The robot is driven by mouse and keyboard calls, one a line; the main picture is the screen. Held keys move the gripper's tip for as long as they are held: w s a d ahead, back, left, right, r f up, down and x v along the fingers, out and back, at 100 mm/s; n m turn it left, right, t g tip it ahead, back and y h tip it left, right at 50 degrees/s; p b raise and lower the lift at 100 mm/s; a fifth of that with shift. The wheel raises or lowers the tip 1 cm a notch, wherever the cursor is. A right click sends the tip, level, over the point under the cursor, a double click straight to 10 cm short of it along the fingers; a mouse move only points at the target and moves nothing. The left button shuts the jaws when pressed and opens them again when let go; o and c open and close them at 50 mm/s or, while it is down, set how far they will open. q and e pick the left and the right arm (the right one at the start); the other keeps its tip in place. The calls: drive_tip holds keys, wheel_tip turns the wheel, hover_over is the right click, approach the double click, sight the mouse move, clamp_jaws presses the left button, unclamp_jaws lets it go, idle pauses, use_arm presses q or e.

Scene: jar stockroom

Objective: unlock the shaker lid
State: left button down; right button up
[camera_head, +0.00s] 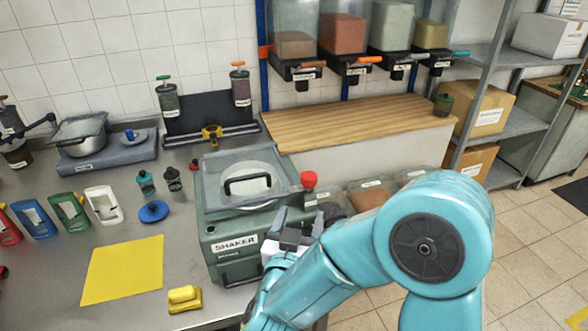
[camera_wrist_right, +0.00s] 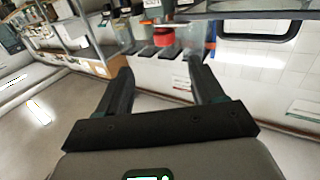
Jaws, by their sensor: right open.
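The shaker (camera_head: 225,243) is a dark green box labelled SHAKER at the counter's front right. Its clear lid (camera_head: 213,170) lies down over the top, with a black handle (camera_head: 247,186) in front of a pale round part. A red knob (camera_head: 308,179) stands at the lid's right side. My right gripper (camera_head: 299,217) is open and empty at the shaker's front right, just below the knob. Its two spread fingers also show in the right wrist view (camera_wrist_right: 160,82), with a red thing beyond them that I cannot surely identify. My left gripper is not in view.
A yellow mat (camera_head: 122,270) and a yellow sponge (camera_head: 184,298) lie left of the shaker. Small bottles (camera_head: 146,183) and a blue disc (camera_head: 153,211) stand behind them. Bins (camera_head: 370,193) sit behind my right arm. Wall dispensers (camera_head: 342,35) hang above a wooden shelf (camera_head: 350,122).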

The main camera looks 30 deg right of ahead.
drive_tip(key=a, duration=0.1)
drive_tip(key=p, duration=0.4)
approach(311, 171)
drive_tip(key=x, duration=0.8)
drive_tip(key=shift+w+d+f, duration=0.1)
drive_tip(key=shift+w+d, duration=0.1)
drive_tip(key=shift+d, duration=0.05)
drive_tip(key=shift+w+d, duration=0.4)
drive_tip(key=shift+w, duration=0.25)
drive_tip(key=shift+d, duration=0.1)
drive_tip(key=shift+t, duration=0.3)
drive_tip(key=c, duration=1)
